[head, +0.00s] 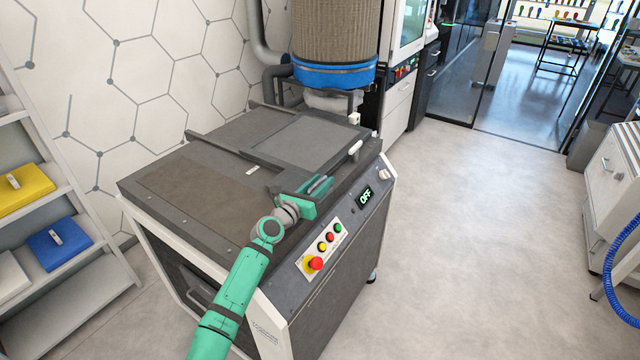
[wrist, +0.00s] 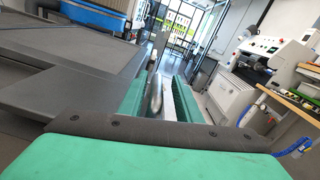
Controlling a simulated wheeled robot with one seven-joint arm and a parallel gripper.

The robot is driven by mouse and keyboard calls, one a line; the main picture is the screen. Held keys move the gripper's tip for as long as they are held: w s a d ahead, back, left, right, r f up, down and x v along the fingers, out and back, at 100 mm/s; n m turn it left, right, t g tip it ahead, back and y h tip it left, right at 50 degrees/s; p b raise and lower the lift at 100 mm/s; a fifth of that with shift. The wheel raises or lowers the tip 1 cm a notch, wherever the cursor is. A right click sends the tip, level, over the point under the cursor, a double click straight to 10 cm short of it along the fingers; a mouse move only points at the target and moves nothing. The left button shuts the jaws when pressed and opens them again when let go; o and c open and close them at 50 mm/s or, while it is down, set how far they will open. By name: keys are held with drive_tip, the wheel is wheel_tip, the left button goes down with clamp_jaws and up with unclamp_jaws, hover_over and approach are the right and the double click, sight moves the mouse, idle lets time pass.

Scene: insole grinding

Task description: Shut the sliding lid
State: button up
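The sliding lid (head: 308,140) is a flat dark grey panel on top of the grey machine, between two raised rails; it also shows at the left of the wrist view (wrist: 85,62). Whether an opening lies under it cannot be told. A pale handle (head: 355,149) stands at the lid's right front corner. My green gripper (head: 320,186) is over the machine's front edge, left of the handle and pointing towards it. In the wrist view its fingers (wrist: 163,88) are apart, with a pale rounded piece showing between or just beyond them; contact cannot be told.
The machine's front panel has a lit OFF display (head: 365,195) and several coloured buttons (head: 326,242). A shelf (head: 75,262) with coloured pieces is at left. The floor (head: 480,220) to the right is clear.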

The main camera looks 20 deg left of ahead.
drive_tip(key=v, duration=1)
drive_tip(key=shift+s, duration=0.4)
drive_tip(key=shift+a, duration=0.1)
